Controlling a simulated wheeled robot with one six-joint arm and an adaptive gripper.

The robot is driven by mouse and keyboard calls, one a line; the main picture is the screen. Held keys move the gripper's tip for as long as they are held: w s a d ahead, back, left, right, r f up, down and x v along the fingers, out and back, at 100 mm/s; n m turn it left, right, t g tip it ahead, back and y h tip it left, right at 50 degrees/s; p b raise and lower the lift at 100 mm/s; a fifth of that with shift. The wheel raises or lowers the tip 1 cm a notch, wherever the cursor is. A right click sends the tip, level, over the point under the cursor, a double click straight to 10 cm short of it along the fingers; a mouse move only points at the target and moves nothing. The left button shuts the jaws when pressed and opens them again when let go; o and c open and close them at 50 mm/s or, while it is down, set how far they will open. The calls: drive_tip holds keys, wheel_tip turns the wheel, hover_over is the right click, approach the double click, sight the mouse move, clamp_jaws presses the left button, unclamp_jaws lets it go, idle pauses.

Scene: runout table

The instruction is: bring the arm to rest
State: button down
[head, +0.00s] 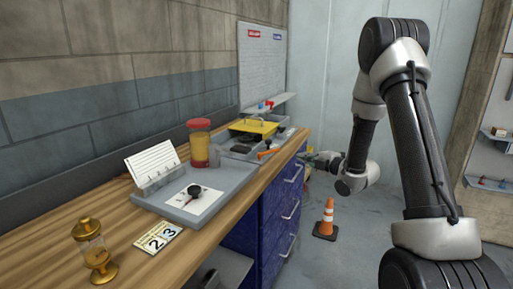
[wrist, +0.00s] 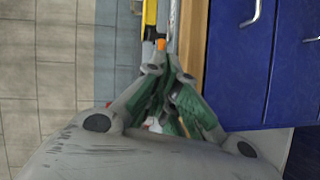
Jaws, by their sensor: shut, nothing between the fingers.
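My gripper (head: 318,158) is in the head view at the end of my bent arm, level with the far end of the workbench and just right of its blue drawers. In the wrist view its fingers (wrist: 167,62) come together at the tips, shut with nothing between them. The arm rises on the right of the head view, bends at the top and comes down to the wrist. The gripper looks small and partly hidden by the wrist in the head view.
The wooden workbench (head: 115,236) with blue drawers (head: 278,215) runs along the left wall. It carries a grey tray (head: 228,190), a red-lidded jar (head: 199,145), a brass hourglass-like object (head: 94,252) and a yellow-lidded box (head: 253,127). An orange cone (head: 326,220) stands on the floor below my wrist.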

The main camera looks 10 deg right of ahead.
drive_tip(key=s+d+f+m+g+h, duration=0.3)
drive_tip(key=s+d+f+m, duration=0.1)
drive_tip(key=f, duration=0.2)
drive_tip(key=s+d+f+m+g+h, duration=0.3)
drive_tip(key=f+m, duration=0.2)
drive_tip(key=f, duration=0.2)
drive_tip(key=s+d+r+m+g+h, duration=0.1)
drive_tip(key=s+d+r+m+g, duration=0.15)
drive_tip(key=s, duration=0.25)
drive_tip(key=s+d+r+m+g+h, duration=0.1)
drive_tip(key=s+d+m+g, duration=0.1)
drive_tip(key=s+m, duration=0.15)
drive_tip(key=s+a+r+m, duration=0.3)
drive_tip(key=s+a+r, duration=0.1)
drive_tip(key=s+r, duration=0.8)
drive_tip(key=s+a+r+m, duration=0.3)
drive_tip(key=s+a+r, duration=0.1)
drive_tip(key=s+r, duration=0.8)
drive_tip(key=shift+s+a+r+m+y, duration=0.2)
drive_tip(key=shift+s+a+m+y, duration=0.1)
drive_tip(key=shift+s, duration=0.7)
